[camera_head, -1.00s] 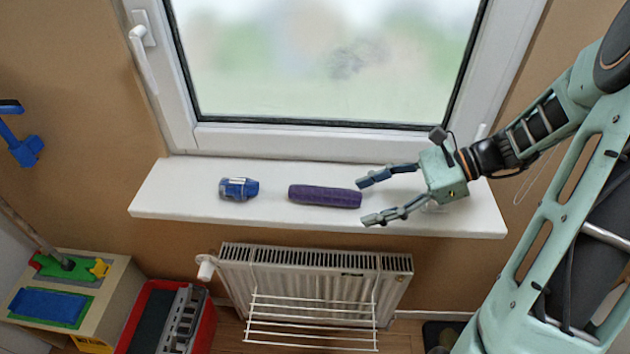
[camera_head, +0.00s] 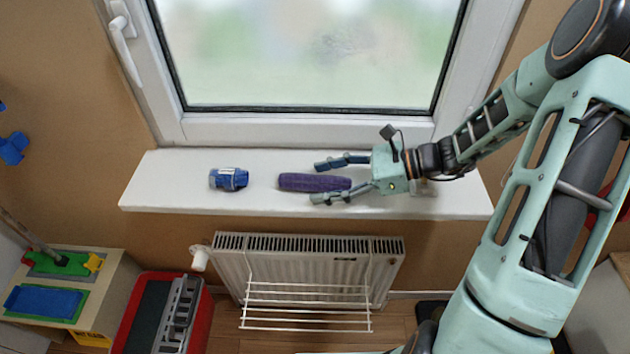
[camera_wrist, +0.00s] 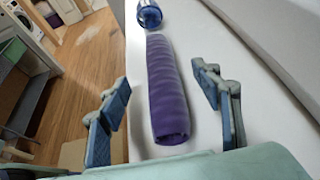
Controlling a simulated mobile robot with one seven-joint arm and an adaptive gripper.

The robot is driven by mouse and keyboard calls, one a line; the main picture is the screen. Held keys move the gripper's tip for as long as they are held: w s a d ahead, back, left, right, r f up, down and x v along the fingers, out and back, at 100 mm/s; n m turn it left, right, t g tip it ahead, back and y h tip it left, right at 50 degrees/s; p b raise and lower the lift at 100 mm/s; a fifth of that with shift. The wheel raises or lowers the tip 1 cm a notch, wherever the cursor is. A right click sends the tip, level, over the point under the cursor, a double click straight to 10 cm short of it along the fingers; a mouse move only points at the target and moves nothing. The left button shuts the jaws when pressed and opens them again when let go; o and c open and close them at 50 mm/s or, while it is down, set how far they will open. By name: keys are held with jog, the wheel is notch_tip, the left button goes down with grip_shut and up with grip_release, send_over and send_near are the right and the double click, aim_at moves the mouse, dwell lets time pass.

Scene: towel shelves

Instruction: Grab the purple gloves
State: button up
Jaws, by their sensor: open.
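A purple rolled bundle (camera_head: 308,182), the only purple thing in view, lies lengthwise on the white windowsill (camera_head: 455,205). I cannot tell from its shape whether it is gloves. My gripper (camera_head: 322,181) is open, with one finger on the window side and one on the room side of the bundle's right part. In the wrist view the purple bundle (camera_wrist: 170,90) lies between the spread fingers of my gripper (camera_wrist: 165,108), with a gap on both sides. Nothing is held.
A blue item with a pale band (camera_head: 229,179) lies on the sill left of the bundle. The window (camera_head: 310,60) rises behind the sill. A white radiator (camera_head: 310,250) with a wire rack (camera_head: 305,310) is below. The sill's left end is clear.

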jog(key=shift+x, duration=1.15)
jog(key=c, duration=1.3)
